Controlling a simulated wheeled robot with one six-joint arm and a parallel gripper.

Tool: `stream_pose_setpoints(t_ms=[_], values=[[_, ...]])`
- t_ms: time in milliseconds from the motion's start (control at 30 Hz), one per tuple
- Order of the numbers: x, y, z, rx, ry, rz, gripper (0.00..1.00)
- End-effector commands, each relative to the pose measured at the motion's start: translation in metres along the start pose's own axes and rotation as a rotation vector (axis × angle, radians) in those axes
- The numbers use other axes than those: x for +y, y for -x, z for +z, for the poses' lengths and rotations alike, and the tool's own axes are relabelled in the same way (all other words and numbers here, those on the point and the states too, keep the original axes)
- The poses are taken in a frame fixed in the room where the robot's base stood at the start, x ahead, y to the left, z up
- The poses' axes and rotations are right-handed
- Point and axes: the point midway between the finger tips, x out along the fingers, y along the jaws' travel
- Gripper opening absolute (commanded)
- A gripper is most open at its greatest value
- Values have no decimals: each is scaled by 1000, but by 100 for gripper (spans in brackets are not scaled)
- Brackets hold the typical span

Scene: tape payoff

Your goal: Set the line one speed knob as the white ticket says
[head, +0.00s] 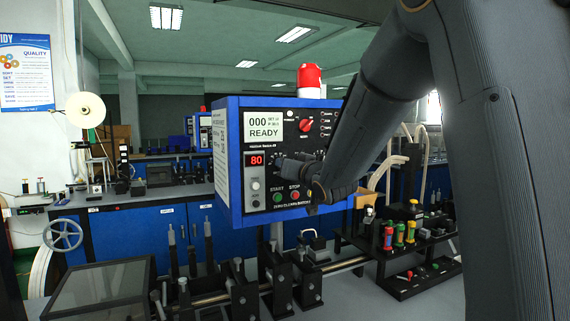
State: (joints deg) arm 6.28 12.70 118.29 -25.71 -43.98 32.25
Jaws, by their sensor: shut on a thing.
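The blue control box (229,199) stands in the middle of the head view with its dark front panel facing me. A red readout (256,160) on it shows 80, and a pale screen (264,125) above reads 000 and READY. My gripper (281,160) is at the panel, just right of the red readout. It is shut on a small part there, apparently the speed knob, which the jaws and wrist hide.
A red knob (305,126) sits upper right on the panel. Start (278,198) and stop (295,195) buttons are below my gripper. A red beacon (309,78) tops the box. Metal rollers and posts (240,287) stand in front; a rack of coloured parts (400,236) is at right.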

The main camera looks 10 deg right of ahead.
Motion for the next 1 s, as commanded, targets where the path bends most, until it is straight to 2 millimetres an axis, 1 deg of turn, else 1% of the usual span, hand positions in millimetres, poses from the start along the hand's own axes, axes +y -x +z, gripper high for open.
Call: stream_pose_setpoints(t_ms=[233,567,600,700,1000], values=[[0,0,1,-2,-32,0,0],[0,0,1,-2,-33,0,0],[0,0,1,-2,-33,0,12],[0,0,1,-1,-33,0,28],[0,1,0,0,-33,0,28]])
